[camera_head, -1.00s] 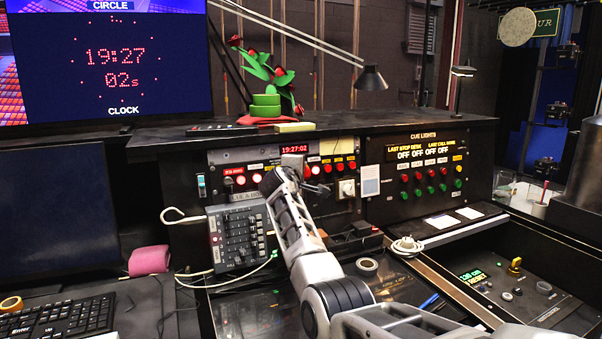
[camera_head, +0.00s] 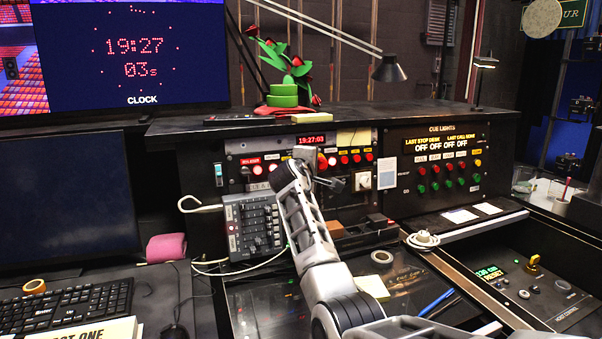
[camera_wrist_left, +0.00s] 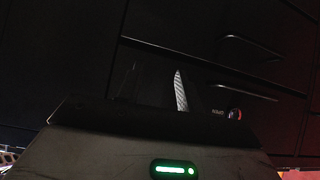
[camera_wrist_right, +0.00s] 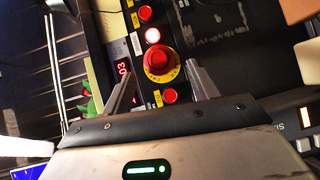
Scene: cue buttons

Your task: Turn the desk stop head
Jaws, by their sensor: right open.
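The desk stop head is a red mushroom knob (camera_wrist_right: 158,59) on a yellow ring, set in a dark panel in the right wrist view. My right gripper (camera_wrist_right: 162,67) is open. Its two fingertips lie to either side of the knob in that view, with gaps; I cannot tell how far they are from the panel. My left gripper (camera_wrist_left: 178,92) shows only dimly in the left wrist view, in front of dark surfaces.
Small red buttons (camera_wrist_right: 171,96) sit close around the knob. A grey control box (camera_head: 250,225) stands left of my right arm. The cue lights panel (camera_head: 435,160) reads OFF. A lamp (camera_head: 388,69) and a plant (camera_head: 285,75) stand on the shelf above.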

